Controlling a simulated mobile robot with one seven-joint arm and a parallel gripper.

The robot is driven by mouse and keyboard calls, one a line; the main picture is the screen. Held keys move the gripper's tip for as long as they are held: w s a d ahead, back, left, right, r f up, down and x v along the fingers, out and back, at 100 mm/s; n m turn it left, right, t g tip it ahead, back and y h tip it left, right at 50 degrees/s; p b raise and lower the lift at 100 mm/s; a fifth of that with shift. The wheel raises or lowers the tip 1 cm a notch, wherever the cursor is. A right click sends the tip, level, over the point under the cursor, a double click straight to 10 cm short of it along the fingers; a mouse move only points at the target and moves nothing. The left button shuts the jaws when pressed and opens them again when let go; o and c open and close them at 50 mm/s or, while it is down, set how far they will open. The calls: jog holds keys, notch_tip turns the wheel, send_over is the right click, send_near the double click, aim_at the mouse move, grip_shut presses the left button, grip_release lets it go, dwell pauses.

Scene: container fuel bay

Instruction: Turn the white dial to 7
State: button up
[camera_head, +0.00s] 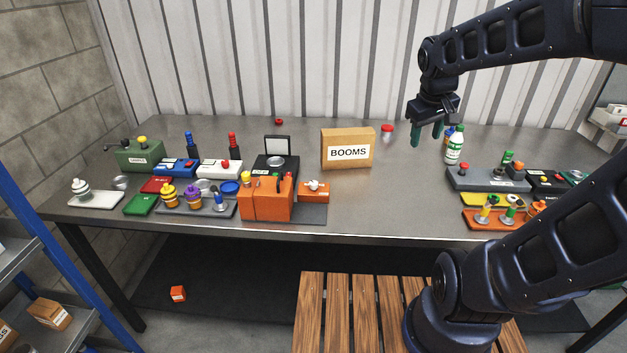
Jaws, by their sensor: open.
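I see two white knob-like parts, and no numbers can be read on either. One is a white stepped knob (81,187) standing on a white plate (100,201) at the table's left end. The other is a small white knob (314,185) on top of a low orange box (313,196) near the table's middle front. I cannot tell for certain which is the dial. My gripper (427,136) is open and empty, pointing down above the back right of the table. It is well to the right of both white knobs and touches neither.
A BOOMS carton (347,150) and a larger orange box (266,201) stand mid-table. A white-green bottle (454,147) is close to my gripper's right. Several devices crowd the left half and right end.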

jog(key=w+a+f+n+g, duration=0.1)
jog(key=w+a+f+n, duration=0.3)
jog(key=a, duration=0.3)
jog(key=w+a+f+n+g, duration=0.1)
jog(key=w+a+f+n, duration=0.1)
jog(key=w+a+n, duration=0.3)
jog(key=n+g+y, duration=0.1)
jog(key=n, duration=0.6)
send_over(313, 182)
notch_tip(313, 182, down, 8)
notch_tip(313, 182, down, 10)
jog(key=shift+s+r, duration=0.1)
jog(key=c, duration=1)
